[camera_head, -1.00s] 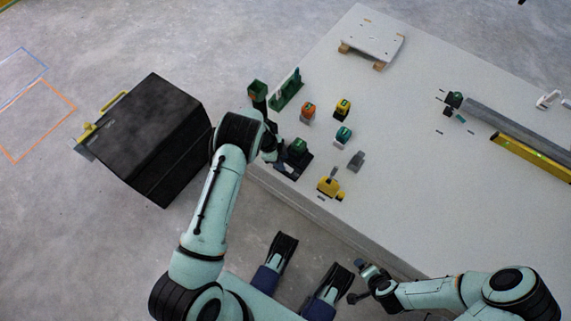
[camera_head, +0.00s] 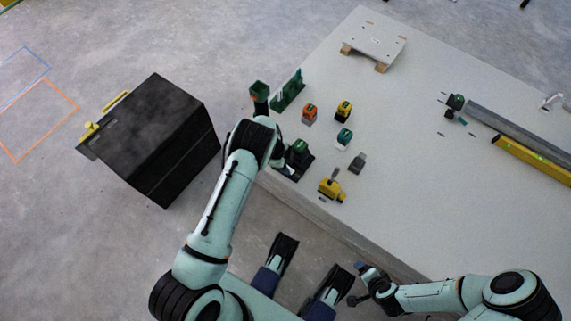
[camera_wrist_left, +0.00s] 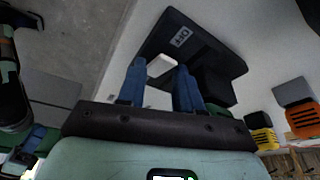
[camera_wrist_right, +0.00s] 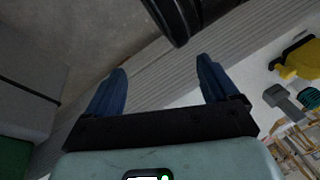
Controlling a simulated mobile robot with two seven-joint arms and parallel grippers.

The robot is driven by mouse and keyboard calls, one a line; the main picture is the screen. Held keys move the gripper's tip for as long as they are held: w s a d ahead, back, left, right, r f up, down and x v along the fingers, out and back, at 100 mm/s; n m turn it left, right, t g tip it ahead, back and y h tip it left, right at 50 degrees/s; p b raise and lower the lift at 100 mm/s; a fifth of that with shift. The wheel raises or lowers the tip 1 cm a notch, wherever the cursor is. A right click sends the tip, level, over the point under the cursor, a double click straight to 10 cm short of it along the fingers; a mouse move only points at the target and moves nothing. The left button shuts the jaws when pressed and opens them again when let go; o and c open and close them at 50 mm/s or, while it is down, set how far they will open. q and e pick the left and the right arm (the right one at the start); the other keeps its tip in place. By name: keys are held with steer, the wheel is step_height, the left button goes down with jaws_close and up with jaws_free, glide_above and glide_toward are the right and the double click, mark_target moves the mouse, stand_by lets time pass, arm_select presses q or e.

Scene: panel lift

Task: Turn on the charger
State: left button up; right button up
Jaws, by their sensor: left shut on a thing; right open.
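The black charger (camera_head: 293,170) sits near the table's left edge, with a green-topped battery (camera_head: 299,147) on it. In the left wrist view the charger (camera_wrist_left: 218,57) shows a small printed label. My left gripper (camera_wrist_left: 160,70) is at the charger's edge, its blue fingers close together with a small white piece (camera_wrist_left: 161,65) between them. I cannot tell whether that piece is part of the charger. In the head view my left wrist partly covers the charger. My right gripper (camera_head: 358,284) is open and empty beside the table's front edge; its spread fingers show in the right wrist view (camera_wrist_right: 162,75).
On the table stand an orange battery (camera_head: 310,112), a yellow one (camera_head: 344,110), a teal one (camera_head: 344,138), a grey piece (camera_head: 357,162) and a yellow tool (camera_head: 331,189). A black box (camera_head: 150,140) stands left of my left arm. The table's middle is clear.

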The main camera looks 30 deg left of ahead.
arm_select(q)
steer(key=shift+d+r+y+p, duration=0.1)
steer(key=shift+d+y+p, duration=0.4)
steer(key=shift+y, duration=0.4)
steer(key=shift+a+y, duration=0.1)
steer(key=shift+y, duration=0.4)
arm_select(e)
steer(key=shift+s+a+r+g, duration=0.15)
steer(key=shift+s+a+r, duration=0.25)
steer(key=shift+s+r, duration=0.2)
steer(key=shift+s+a+r+g, duration=0.15)
steer(key=shift+s+a+r, duration=0.25)
steer(key=shift+r, duration=0.2)
arm_select(q)
steer(key=o, duration=0.7)
steer(key=shift+p, duration=0.3)
